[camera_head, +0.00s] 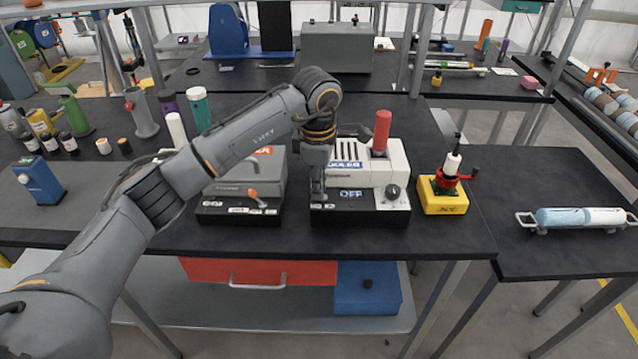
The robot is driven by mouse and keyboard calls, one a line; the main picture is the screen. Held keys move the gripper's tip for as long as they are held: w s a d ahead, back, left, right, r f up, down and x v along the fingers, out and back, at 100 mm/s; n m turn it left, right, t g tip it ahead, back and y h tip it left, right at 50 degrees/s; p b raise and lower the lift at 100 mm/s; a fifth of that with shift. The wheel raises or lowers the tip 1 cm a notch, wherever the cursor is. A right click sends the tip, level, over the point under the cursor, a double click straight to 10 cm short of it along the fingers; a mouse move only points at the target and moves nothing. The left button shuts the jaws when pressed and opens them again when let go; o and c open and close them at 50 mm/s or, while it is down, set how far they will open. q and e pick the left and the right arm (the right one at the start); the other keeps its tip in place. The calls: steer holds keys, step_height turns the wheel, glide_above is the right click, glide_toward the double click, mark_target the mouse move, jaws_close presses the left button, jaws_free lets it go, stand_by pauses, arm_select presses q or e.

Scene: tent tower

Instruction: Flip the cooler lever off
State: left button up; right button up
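A white device (370,172) on a black base stands near the front of the black table, with slots on top and a red cylinder (382,131) standing in it. A blue label sits on its front, too small to read surely. Its black front panel has a display (351,193) reading "OFF" and a dark knob (393,192) on the right. My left gripper (318,192) points down at the left end of this panel. No lever shows there; the gripper hides that spot. Its fingers look close together, but any gap is unclear. My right gripper is not in view.
A grey device (247,180) with an orange-tipped lever (254,196) stands just left, partly behind my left arm. A yellow block with a red clamp (443,194) stands close on the right. Bottles crowd the left side; a blue-white cylinder (580,217) lies on the right table.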

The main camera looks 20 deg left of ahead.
arm_select(q)
steer(key=shift+a+f+h+b, duration=0.2)
steer(key=shift+f+h+b, duration=0.1)
steer(key=shift+b, duration=0.6)
jaws_close()
steer(key=shift+a+h+b, duration=0.1)
steer(key=shift+h+b, duration=0.4)
steer(key=shift+b, duration=0.15)
steer(key=shift+r, duration=0.25)
steer(key=o, duration=0.7)
jaws_free()
